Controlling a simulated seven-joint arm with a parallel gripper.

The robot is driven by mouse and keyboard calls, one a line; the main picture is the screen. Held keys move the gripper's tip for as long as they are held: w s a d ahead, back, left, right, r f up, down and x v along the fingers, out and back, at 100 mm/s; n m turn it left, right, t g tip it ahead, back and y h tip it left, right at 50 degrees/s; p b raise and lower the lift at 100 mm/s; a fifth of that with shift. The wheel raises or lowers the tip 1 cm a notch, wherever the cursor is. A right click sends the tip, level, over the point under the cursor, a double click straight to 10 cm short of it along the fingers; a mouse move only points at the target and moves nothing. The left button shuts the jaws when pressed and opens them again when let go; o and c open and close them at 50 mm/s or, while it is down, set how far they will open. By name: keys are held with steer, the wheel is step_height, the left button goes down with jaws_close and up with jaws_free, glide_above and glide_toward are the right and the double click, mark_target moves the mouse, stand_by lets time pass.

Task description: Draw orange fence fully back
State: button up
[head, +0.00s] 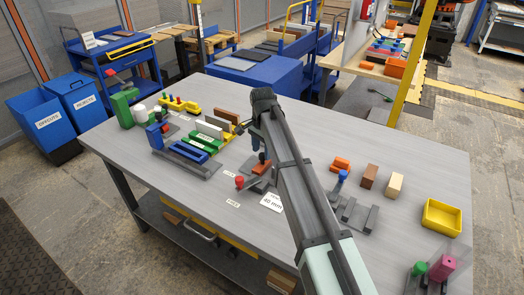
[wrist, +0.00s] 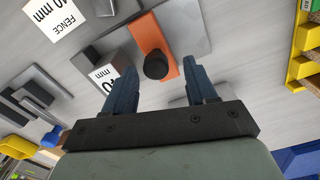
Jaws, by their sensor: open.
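The orange fence (wrist: 143,33) is a flat bar with a round black knob (wrist: 156,66) standing on it. In the wrist view the knob shows between the two dark blue fingers of my gripper (wrist: 160,72). The fingers are open, with a gap on each side of the knob, and seem not to touch it. In the head view a small part of the orange fence (head: 261,168) shows just below my gripper (head: 262,156), and my arm hides the rest. A white card reading "FENCE 40 mm" (wrist: 54,18) lies beside the fence.
A grey block with a white number label (wrist: 103,76) is close to the left finger. In the head view a red knob (head: 239,182) stands left of the fence. Blue and green fixtures (head: 186,157) stand further left. A yellow bin (head: 441,217) and loose blocks are at right.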

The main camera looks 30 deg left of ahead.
mark_target(262, 153)
step_height(262, 153, up, 13)
stand_by(0.5)
stand_by(0.3)
